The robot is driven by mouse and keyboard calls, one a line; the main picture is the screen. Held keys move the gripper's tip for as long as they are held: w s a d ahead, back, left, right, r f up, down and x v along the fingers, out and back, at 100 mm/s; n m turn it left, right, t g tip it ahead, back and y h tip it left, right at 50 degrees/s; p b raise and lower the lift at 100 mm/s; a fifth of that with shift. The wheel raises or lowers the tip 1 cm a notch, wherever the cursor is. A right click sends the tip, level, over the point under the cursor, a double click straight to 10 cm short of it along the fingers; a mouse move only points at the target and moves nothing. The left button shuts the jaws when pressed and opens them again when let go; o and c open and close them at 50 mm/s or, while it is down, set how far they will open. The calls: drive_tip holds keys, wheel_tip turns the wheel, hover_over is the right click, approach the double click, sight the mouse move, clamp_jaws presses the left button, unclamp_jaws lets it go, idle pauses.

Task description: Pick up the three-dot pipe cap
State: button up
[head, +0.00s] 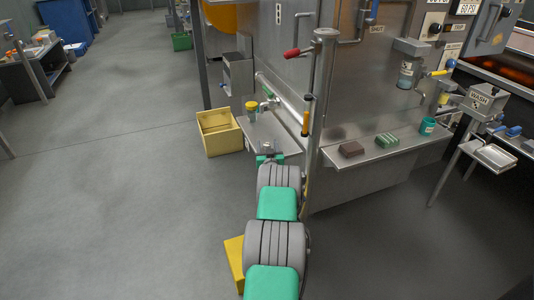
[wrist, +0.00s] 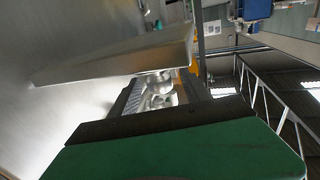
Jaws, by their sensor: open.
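I cannot make out a pipe cap with three dots for certain in either view. In the head view, a silver pipe fitting (head: 269,104) with a green part sits above the left steel shelf (head: 285,137). A small jar with a yellow lid (head: 251,107) stands beside it. My gripper (head: 269,158) is at the far end of my arm, near the front edge of that shelf, and its fingers are hardly visible. In the wrist view, my open gripper (wrist: 160,92) shows behind a dark bar, with shiny rounded metal between its sides. I cannot tell what that metal is.
A yellow bin (head: 219,132) stands on the floor at left. The right shelf (head: 375,150) holds a brown block (head: 351,149), a green block (head: 387,141) and a teal jar (head: 427,126).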

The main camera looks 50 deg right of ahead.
drive_tip(key=shift+c, duration=0.4)
clamp_jaws()
drive_tip(key=shift+r, duration=0.1)
